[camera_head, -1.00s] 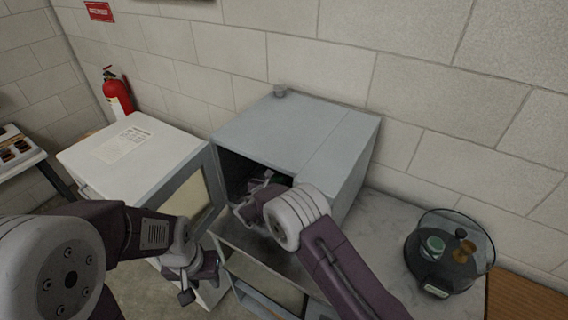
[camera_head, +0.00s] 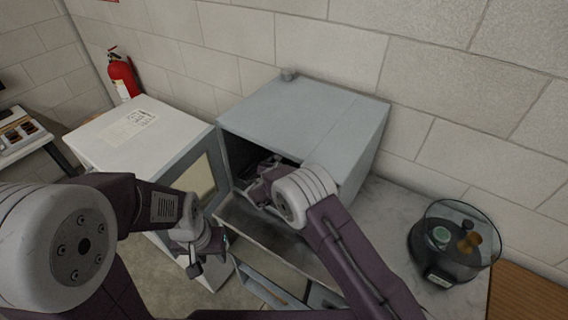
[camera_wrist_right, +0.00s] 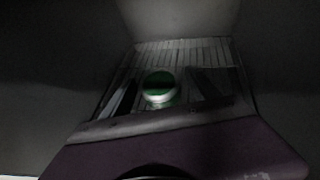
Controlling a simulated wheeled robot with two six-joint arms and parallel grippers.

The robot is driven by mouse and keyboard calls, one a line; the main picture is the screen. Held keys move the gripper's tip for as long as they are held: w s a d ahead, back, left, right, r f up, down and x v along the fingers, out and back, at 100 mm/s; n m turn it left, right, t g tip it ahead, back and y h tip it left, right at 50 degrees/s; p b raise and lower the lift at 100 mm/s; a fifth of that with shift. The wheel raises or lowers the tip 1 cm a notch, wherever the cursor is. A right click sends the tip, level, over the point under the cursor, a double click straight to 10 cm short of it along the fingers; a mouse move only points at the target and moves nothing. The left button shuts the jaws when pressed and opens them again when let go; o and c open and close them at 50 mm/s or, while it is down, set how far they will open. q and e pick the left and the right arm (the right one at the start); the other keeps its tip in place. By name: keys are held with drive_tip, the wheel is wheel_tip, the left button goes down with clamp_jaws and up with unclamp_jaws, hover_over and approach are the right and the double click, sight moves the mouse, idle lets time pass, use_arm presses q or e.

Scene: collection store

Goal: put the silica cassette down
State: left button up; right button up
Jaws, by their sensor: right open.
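A round cassette with a green top and pale rim (camera_wrist_right: 159,86) sits on a wire rack (camera_wrist_right: 180,48) inside the dark oven chamber in the right wrist view. My right gripper (camera_head: 262,175) reaches into the open front of the grey oven (camera_head: 300,120). Its jaws are open, and its dark fingers show on either side of the cassette in the wrist view, apart from it as far as the dim light shows. My left gripper (camera_head: 197,260) hangs low in front of the open oven door; its fingertips are unclear.
The oven door (camera_head: 207,180) stands open at the left, beside a white cabinet (camera_head: 125,140). A clear-lidded desiccator (camera_head: 455,245) holding a green-topped disc and brown pieces stands on the marble counter (camera_head: 375,215) at the right. An open drawer (camera_head: 270,280) lies below the oven.

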drive_tip(key=shift+s+a+r, duration=0.1)
drive_tip(key=shift+s+a, duration=0.1)
drive_tip(key=shift+s, duration=0.1)
drive_tip(key=b+v, duration=0.2)
drive_tip(key=v, duration=0.9)
drive_tip(key=shift+r+b, duration=0.2)
drive_tip(key=shift+b, duration=0.2)
drive_tip(key=shift+s+r, duration=0.15)
drive_tip(key=shift+s, duration=0.15)
drive_tip(key=shift+w, duration=0.1)
